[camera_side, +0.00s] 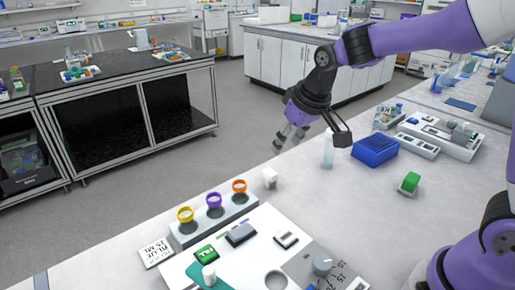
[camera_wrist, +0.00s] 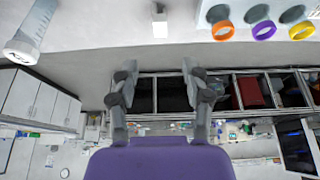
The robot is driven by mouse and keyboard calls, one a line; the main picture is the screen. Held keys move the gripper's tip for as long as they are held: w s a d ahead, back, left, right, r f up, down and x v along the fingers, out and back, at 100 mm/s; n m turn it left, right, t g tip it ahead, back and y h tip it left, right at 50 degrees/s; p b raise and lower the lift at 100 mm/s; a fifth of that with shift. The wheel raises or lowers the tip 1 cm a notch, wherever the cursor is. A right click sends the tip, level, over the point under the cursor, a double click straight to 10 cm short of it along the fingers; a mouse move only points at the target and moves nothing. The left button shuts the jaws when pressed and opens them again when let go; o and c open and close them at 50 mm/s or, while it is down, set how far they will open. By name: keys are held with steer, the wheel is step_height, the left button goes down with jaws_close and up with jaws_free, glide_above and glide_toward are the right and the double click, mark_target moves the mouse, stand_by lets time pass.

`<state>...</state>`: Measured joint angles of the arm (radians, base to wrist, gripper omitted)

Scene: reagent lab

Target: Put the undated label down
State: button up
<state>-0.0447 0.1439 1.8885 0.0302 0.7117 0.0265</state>
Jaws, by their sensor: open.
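My gripper (camera_side: 288,139) is above the bench near its back edge, fingers apart with nothing between them. In the wrist view, my gripper (camera_wrist: 160,75) shows both fingertips apart and empty. A white card label (camera_side: 157,252) with black print, which seems to read "BLUE 15 ML", lies flat at the bench's left edge, left of the ring holder. I cannot tell which label is undated. A small white block (camera_side: 270,178) stands below my gripper, apart from it; it also shows in the wrist view (camera_wrist: 159,25).
A grey holder (camera_side: 190,235) carries yellow, purple and orange rings. A clear tube (camera_side: 328,152) stands right of my gripper, beside a blue rack (camera_side: 375,151). A green-topped block (camera_side: 410,183) sits farther right. The middle of the bench is clear.

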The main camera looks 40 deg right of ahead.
steer(key=s+r, duration=0.2)
steer(key=s, duration=0.6)
steer(key=s+d+r+t, duration=0.1)
steer(key=s, duration=0.7)
steer(key=shift+s+r, duration=0.25)
steer(key=shift+r, duration=0.1)
